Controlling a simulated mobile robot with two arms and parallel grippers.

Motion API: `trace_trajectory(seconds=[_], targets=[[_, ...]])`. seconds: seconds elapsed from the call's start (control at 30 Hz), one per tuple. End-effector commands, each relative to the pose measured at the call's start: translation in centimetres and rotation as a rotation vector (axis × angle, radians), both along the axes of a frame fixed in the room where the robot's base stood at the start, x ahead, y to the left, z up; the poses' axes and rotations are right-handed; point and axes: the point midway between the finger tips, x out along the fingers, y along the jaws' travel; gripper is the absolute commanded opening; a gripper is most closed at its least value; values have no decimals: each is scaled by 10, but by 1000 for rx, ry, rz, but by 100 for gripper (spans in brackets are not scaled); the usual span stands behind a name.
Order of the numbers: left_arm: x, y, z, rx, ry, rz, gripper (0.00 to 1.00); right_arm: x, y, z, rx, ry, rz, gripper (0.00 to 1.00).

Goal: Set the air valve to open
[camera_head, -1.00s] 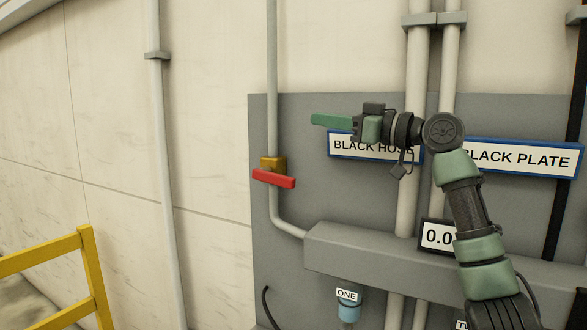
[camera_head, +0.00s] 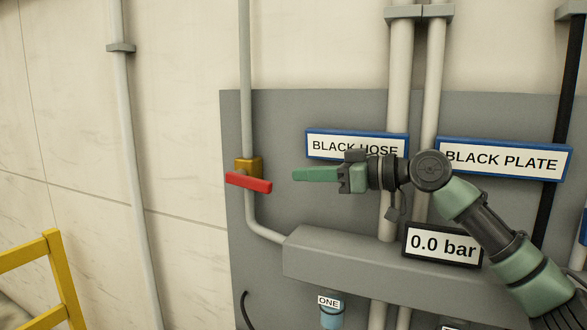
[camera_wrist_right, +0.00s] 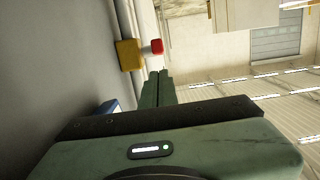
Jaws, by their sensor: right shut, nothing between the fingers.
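The air valve has a yellow-brown body (camera_head: 249,166) on the thin grey vertical pipe at the left of the grey panel. Its red handle (camera_head: 248,183) lies crosswise to the pipe, nearly level, in the head view. My right gripper (camera_head: 296,174) is shut and empty, its green fingers pointing left toward the handle, with a small gap in the picture. In the right wrist view, the closed fingertips (camera_wrist_right: 157,75) lie just below the yellow valve body (camera_wrist_right: 129,54) and the red handle's end (camera_wrist_right: 157,46). My left gripper is not in view.
A gauge (camera_head: 443,245) reads 0.0 bar. A grey horizontal box (camera_head: 340,262) runs below my right arm. The BLACK HOSE sign (camera_head: 330,144) and BLACK PLATE sign (camera_head: 500,160) are on the panel. A yellow railing (camera_head: 62,275) stands at lower left.

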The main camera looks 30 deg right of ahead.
Motion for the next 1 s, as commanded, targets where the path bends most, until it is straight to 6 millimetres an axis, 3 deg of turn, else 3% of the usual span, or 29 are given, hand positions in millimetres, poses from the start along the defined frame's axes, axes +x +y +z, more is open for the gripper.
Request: trace_trajectory(seconds=[0.2, 0.43, 1.0], targets=[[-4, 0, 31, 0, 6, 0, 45, 32, 26, 2, 2, 0, 3, 0], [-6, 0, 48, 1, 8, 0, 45, 59, 46, -5, 1, -1, 1, 0], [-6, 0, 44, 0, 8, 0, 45, 67, 49, -13, 3, -6, -2, 0]])
